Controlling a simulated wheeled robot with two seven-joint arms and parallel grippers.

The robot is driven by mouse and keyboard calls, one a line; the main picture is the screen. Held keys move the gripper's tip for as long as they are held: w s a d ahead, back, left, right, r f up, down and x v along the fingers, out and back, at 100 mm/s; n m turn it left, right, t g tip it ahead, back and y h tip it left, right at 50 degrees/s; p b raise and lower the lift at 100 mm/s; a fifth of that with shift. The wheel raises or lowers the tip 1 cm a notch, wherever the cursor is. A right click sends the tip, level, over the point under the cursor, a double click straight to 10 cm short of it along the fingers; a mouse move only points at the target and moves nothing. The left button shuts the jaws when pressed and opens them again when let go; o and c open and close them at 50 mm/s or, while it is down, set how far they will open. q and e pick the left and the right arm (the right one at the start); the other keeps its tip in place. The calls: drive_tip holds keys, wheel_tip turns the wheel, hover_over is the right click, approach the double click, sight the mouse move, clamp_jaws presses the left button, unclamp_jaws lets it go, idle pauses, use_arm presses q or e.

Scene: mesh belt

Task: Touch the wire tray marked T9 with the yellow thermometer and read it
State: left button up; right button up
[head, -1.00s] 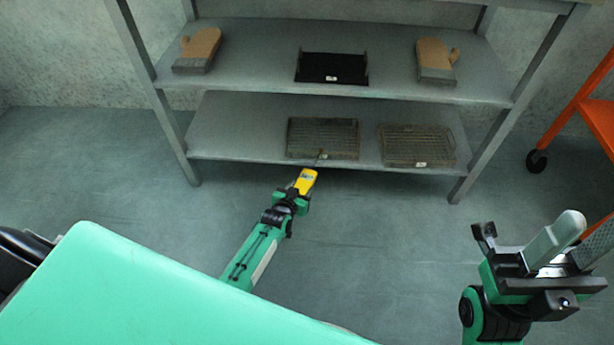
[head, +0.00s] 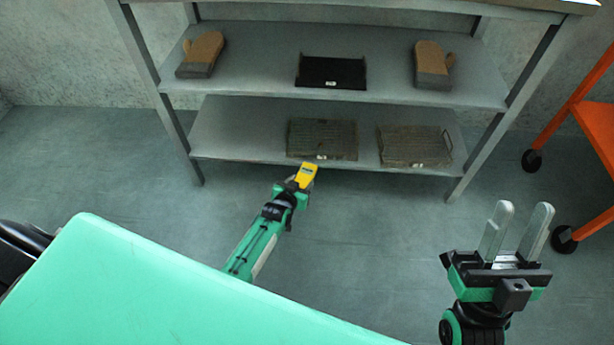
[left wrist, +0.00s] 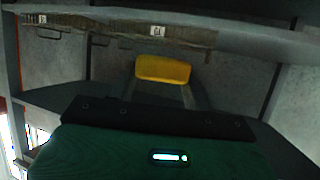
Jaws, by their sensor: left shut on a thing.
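My left gripper (head: 300,182) is shut on the yellow thermometer (head: 307,174), just in front of the lower shelf's front edge. The thermometer's yellow body also shows between the fingers in the left wrist view (left wrist: 163,69). I cannot make out its probe or reading now. A wire tray (head: 322,138) lies on the lower shelf just beyond it; a second wire tray (head: 414,146) lies to the right. Each has a small white tag too small to read. I cannot tell which is T9 or whether the thermometer touches one. My right gripper (head: 523,208) is open and empty at lower right.
The upper shelf (head: 260,75) holds a black tray (head: 331,72) between two tan and grey mitts (head: 203,52) (head: 432,66). An orange wheeled cart (head: 594,115) stands at right. The floor before the shelf is clear around my left arm.

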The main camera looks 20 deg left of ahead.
use_arm(q)
drive_tip(key=shift+r+p, duration=0.55)
drive_tip(key=shift+r, duration=0.35)
use_arm(e)
drive_tip(key=w+a+f+g, duration=0.2)
drive_tip(key=w+f+g, duration=0.1)
drive_tip(key=f+g, duration=0.1)
drive_tip(key=shift+f+h, duration=0.4)
drive_tip(key=shift+f, duration=0.05)
